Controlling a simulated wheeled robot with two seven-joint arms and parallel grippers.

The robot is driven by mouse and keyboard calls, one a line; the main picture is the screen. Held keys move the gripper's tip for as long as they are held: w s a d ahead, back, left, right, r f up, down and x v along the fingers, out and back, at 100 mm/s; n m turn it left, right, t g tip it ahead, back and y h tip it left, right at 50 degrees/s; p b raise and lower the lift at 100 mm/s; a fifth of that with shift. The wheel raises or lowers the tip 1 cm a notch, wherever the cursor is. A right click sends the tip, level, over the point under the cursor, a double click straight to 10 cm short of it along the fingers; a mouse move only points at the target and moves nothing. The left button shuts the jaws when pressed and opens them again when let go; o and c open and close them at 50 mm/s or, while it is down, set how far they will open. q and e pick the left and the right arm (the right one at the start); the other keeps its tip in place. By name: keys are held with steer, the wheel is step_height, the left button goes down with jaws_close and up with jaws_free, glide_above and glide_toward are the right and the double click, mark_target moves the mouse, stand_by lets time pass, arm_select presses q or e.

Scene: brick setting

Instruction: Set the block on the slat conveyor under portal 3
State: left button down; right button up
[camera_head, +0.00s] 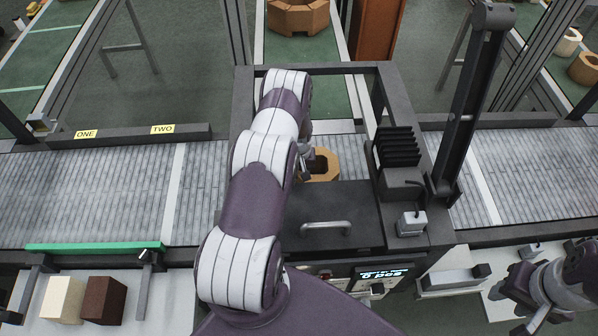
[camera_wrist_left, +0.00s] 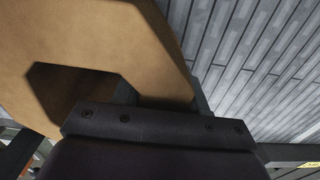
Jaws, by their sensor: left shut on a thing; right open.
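The block (camera_head: 329,158) is a tan, many-sided ring with a hole through it. My left gripper (camera_head: 310,165) is shut on its left side, mostly hidden behind my arm. In the left wrist view the block (camera_wrist_left: 105,35) fills the upper left, with pale slats beyond it. The grey slat conveyor (camera_head: 90,190) runs left to right. The block is over it, inside a dark portal frame (camera_head: 242,105); I cannot tell whether it touches the slats. I read no number on this frame. My right gripper (camera_head: 530,309) is open and empty at lower right.
A dark cover with a handle (camera_head: 325,227) and a display (camera_head: 384,273) stand in front of the block. A dark post (camera_head: 468,100) rises at right. Cream (camera_head: 63,299) and brown (camera_head: 103,300) blocks lie at lower left.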

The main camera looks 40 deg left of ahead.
arm_select(q)
steer(key=c, duration=0.6)
jaws_free()
steer(key=shift+f, duration=0.1)
